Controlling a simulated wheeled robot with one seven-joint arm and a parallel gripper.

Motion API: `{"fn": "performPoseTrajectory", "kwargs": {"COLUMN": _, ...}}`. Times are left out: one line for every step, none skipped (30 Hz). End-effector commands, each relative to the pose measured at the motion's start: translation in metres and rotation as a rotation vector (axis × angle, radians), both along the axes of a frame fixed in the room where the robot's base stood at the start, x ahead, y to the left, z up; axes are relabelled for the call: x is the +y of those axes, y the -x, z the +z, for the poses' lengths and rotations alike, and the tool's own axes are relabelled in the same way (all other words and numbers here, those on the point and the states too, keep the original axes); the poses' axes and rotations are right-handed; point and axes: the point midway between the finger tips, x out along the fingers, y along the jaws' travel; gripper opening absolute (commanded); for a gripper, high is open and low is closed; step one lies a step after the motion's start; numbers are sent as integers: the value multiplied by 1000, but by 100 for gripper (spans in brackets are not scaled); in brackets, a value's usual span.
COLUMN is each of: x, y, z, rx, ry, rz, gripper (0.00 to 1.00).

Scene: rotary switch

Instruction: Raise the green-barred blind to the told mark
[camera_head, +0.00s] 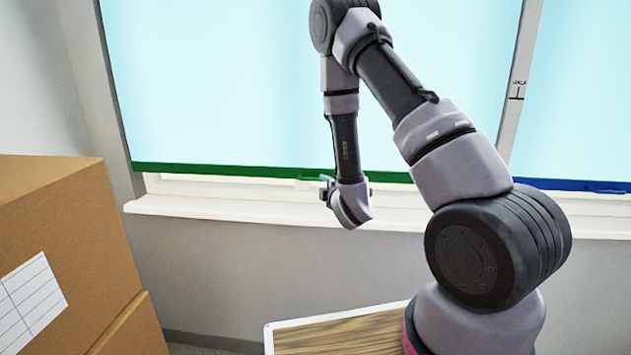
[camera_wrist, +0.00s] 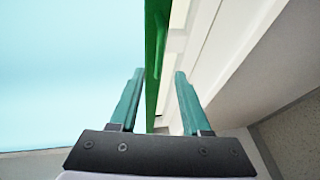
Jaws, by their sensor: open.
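The green-barred blind (camera_head: 220,80) is a pale blue sheet. Its green bottom bar (camera_head: 230,169) hangs a little above the white sill. My gripper (camera_head: 325,188) is at the bar, near a small green tab (camera_head: 308,178) on it. In the wrist view my gripper (camera_wrist: 159,76) is open, with one teal finger on each side of the green bar (camera_wrist: 152,60). I cannot tell whether either finger touches it. A dark mark with a small label (camera_head: 517,92) is on the post at the right; its text is too small to read surely.
A second blind with a blue bar (camera_head: 575,185) hangs right of the post. The white window sill (camera_head: 210,208) runs below the bars. Stacked cardboard boxes (camera_head: 60,240) stand at the left. A wood-topped surface (camera_head: 335,335) is at the bottom.

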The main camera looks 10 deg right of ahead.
Motion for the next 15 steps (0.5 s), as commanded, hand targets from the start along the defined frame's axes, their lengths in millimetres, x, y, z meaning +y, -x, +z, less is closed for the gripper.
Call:
{"fn": "performPoseTrajectory", "kwargs": {"x": 1, "y": -9, "z": -1, "rx": -3, "ry": -1, "rz": 0, "gripper": 47}}
{"fn": "performPoseTrajectory", "kwargs": {"x": 1, "y": -14, "z": -1, "rx": -3, "ry": -2, "rz": 0, "gripper": 47}}
{"fn": "performPoseTrajectory", "kwargs": {"x": 1, "y": -21, "z": -3, "rx": -3, "ry": -3, "rz": -2, "gripper": 47}}
{"fn": "performPoseTrajectory", "kwargs": {"x": 2, "y": -27, "z": -4, "rx": -3, "ry": -2, "rz": -1, "gripper": 47}}
{"fn": "performPoseTrajectory", "kwargs": {"x": 3, "y": -33, "z": -5, "rx": -3, "ry": -2, "rz": -1, "gripper": 47}}
{"fn": "performPoseTrajectory", "kwargs": {"x": 3, "y": -41, "z": -6, "rx": -3, "ry": -3, "rz": -1, "gripper": 47}}
{"fn": "performPoseTrajectory", "kwargs": {"x": 4, "y": -46, "z": -7, "rx": -2, "ry": -3, "rz": -1, "gripper": 47}}
{"fn": "performPoseTrajectory", "kwargs": {"x": 4, "y": -52, "z": -8, "rx": -3, "ry": -3, "rz": -1, "gripper": 47}}
{"fn": "performPoseTrajectory", "kwargs": {"x": 5, "y": -59, "z": -10, "rx": -3, "ry": -3, "rz": -1, "gripper": 47}}
{"fn": "performPoseTrajectory", "kwargs": {"x": 5, "y": -64, "z": -10, "rx": -3, "ry": -4, "rz": -1, "gripper": 47}}
{"fn": "performPoseTrajectory", "kwargs": {"x": 6, "y": -69, "z": -11, "rx": -2, "ry": -4, "rz": -1, "gripper": 47}}
{"fn": "performPoseTrajectory", "kwargs": {"x": 6, "y": -75, "z": -13, "rx": -2, "ry": -4, "rz": -1, "gripper": 47}}
{"fn": "performPoseTrajectory", "kwargs": {"x": 7, "y": -78, "z": -14, "rx": -1, "ry": -3, "rz": -1, "gripper": 47}}
{"fn": "performPoseTrajectory", "kwargs": {"x": 7, "y": -82, "z": -14, "rx": -1, "ry": -3, "rz": -1, "gripper": 47}}
{"fn": "performPoseTrajectory", "kwargs": {"x": 7, "y": -86, "z": -15, "rx": -1, "ry": -4, "rz": -1, "gripper": 47}}
